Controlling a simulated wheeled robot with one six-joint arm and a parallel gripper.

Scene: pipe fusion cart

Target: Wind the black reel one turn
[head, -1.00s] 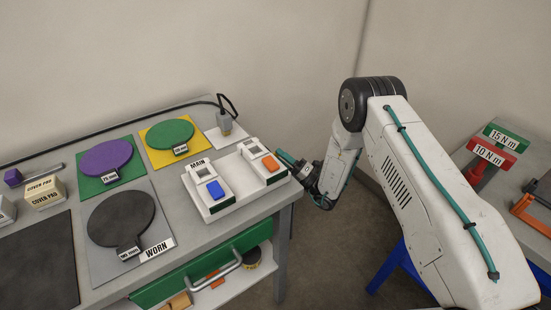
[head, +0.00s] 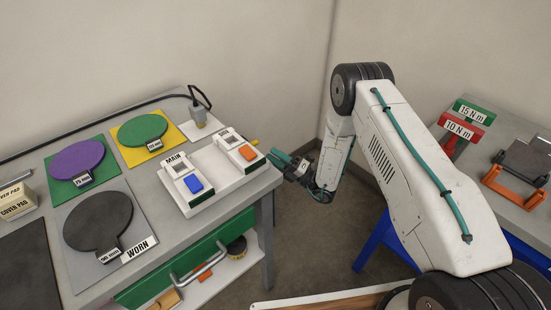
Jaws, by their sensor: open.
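I cannot make out a black reel in this view. A flat black disc (head: 98,220) with a short handle and a "90 mm" tag lies on a grey panel by a "WORN" label, but it looks like a plate, not a reel. My gripper (head: 283,161) is at the right end of the left table, close to the white tray (head: 213,195). It points left and its jaws are open, with nothing seen between them. Whether it touches the tray or table edge cannot be told.
Purple (head: 77,160) and green (head: 142,130) discs lie behind the black one. The tray holds two units with blue and orange buttons. A green drawer (head: 175,265) is under the table. The right table (head: 510,135) holds torque-labelled tools and an orange frame (head: 515,187).

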